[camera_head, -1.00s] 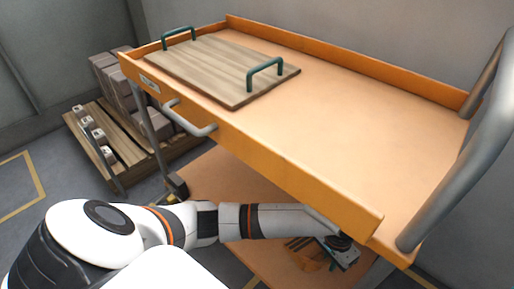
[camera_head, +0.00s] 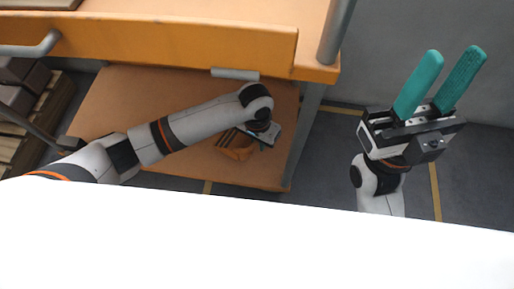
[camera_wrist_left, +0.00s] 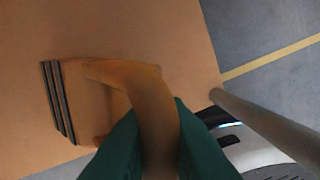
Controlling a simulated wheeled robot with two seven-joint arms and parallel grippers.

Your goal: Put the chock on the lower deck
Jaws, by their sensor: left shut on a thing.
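The orange chock (camera_head: 235,151) is over the lower deck (camera_head: 120,97) of the orange trolley, near the deck's right end. In the left wrist view the chock (camera_wrist_left: 105,70) shows a curved handle and dark stripes on its left end. My left gripper (camera_wrist_left: 157,108) is shut on this handle with its green fingers. In the head view the left gripper (camera_head: 262,137) is partly hidden by its own wrist. I cannot tell whether the chock touches the deck. My right gripper (camera_head: 452,56) is open and empty, right of the trolley, with its fingers pointing up.
The trolley's upper deck (camera_head: 180,38) overhangs the lower deck from behind. A grey post (camera_head: 303,130) stands at the right end, close to the left gripper. The left part of the lower deck is clear. A pallet with blocks (camera_head: 25,95) stands at the left.

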